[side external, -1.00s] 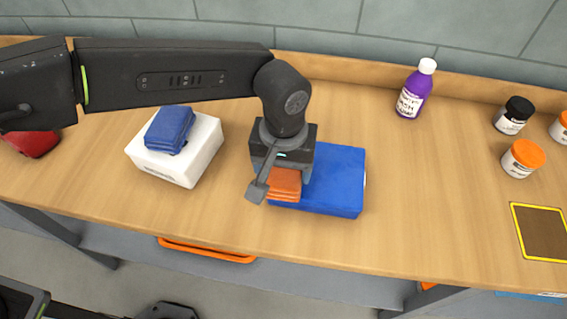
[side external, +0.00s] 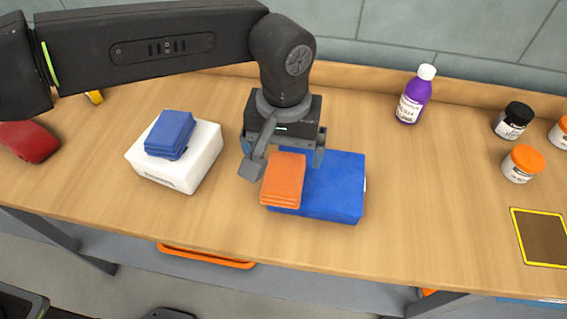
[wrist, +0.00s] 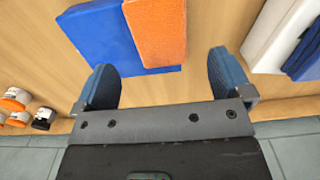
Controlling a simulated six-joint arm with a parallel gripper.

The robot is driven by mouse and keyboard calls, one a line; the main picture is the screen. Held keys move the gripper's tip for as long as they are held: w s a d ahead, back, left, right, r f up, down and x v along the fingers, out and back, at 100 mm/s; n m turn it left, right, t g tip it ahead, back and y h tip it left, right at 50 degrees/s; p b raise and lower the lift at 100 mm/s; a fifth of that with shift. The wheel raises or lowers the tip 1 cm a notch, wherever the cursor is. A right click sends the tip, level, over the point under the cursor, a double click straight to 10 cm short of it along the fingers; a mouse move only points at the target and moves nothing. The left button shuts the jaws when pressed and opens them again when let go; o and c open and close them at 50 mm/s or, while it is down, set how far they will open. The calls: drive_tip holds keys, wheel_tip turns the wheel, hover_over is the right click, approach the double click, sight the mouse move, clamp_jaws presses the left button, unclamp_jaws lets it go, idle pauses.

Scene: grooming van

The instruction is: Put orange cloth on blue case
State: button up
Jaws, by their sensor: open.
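The orange cloth (side external: 284,181), a folded stack, lies on the left part of the blue case (side external: 335,187), near its left edge. In the wrist view the orange cloth (wrist: 157,30) rests along one side of the blue case (wrist: 95,32). My gripper (side external: 284,166) is open and empty, just behind and above the cloth in the side view. In the wrist view its two fingers (wrist: 165,82) are spread wide, with the near edge of the case and cloth beyond them. The jaws do not touch the cloth in the wrist view.
A white box (side external: 193,169) with a folded blue cloth (side external: 170,134) on it stands to the left. A purple bottle (side external: 414,97) and several jars (side external: 522,163) stand to the right. A red object (side external: 29,141) lies far left. The bench between case and bottle is clear.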

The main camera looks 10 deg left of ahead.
sight(283, 173)
drive_tip(key=shift+r, duration=2.7)
drive_tip(key=s+a+r+t, duration=0.1)
drive_tip(key=a+r, duration=0.3)
drive_tip(key=a, duration=0.4)
drive_tip(key=a+r+t+h, duration=0.1)
drive_tip(key=a+r, duration=0.2)
drive_tip(key=a, duration=0.5)
drive_tip(key=s+a+r+t, duration=0.1)
drive_tip(key=a+r, duration=0.3)
drive_tip(key=a, duration=0.4)
drive_tip(key=s+a+f+t, duration=0.1)
drive_tip(key=s+a+f, duration=0.2)
drive_tip(key=s+a, duration=0.4)
drive_tip(key=s+a+f+t+y, duration=0.1)
drive_tip(key=s+a+f, duration=0.3)
drive_tip(key=s+a, duration=0.3)
drive_tip(key=shift+a+f+t, duration=0.15)
drive_tip(key=shift+a+t, duration=0.15)
drive_tip(key=shift+a, duration=0.3)
